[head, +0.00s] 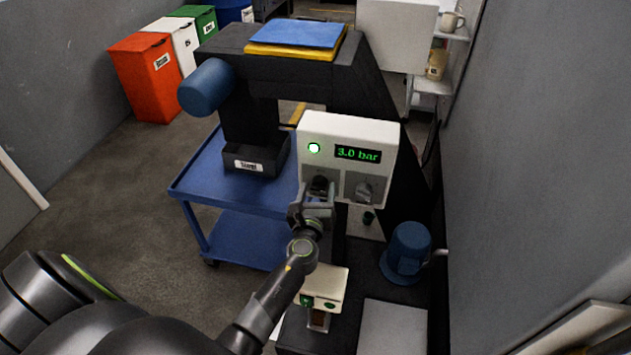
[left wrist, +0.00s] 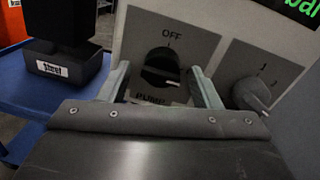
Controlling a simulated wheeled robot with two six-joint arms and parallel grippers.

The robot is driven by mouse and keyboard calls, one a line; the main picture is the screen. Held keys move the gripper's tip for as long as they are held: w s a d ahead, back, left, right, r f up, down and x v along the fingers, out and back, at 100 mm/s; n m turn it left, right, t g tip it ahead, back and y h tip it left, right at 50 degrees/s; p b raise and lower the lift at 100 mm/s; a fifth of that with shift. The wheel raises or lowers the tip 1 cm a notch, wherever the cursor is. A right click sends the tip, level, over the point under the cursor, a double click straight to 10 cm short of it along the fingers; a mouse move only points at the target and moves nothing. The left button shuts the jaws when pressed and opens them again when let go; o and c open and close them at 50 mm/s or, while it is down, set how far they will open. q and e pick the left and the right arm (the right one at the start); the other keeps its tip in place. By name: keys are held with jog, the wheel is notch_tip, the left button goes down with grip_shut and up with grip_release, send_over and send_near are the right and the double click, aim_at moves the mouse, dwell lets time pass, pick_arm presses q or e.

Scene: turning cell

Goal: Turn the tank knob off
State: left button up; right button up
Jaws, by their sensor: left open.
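A white control box (head: 306,128) carries two knobs on grey plates. The left knob is black; it also shows in the left wrist view (left wrist: 160,66), with OFF above it and a partly covered label that looks like PUMP below. Its white mark points right, away from OFF. The right knob (head: 364,191) is grey; in the left wrist view (left wrist: 250,92) its label is hidden. I cannot read which knob is the tank's. My left gripper (head: 318,190) is open, its fingers on either side of the black knob; contact is unclear. My right gripper is out of view.
The box has a lit green lamp (head: 314,148) and a display (head: 358,154) reading 3.0 bar. A blue cart (head: 200,190) stands left. A white box with green buttons (head: 325,285) is below. A blue cylinder (head: 407,250) is at right, near the grey wall.

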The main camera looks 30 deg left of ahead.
pick_arm(q)
jog(key=shift+d, duration=0.1)
jog(key=shift+r, duration=0.1)
jog(key=c, duration=1)
jog(key=shift+o, duration=0.2)
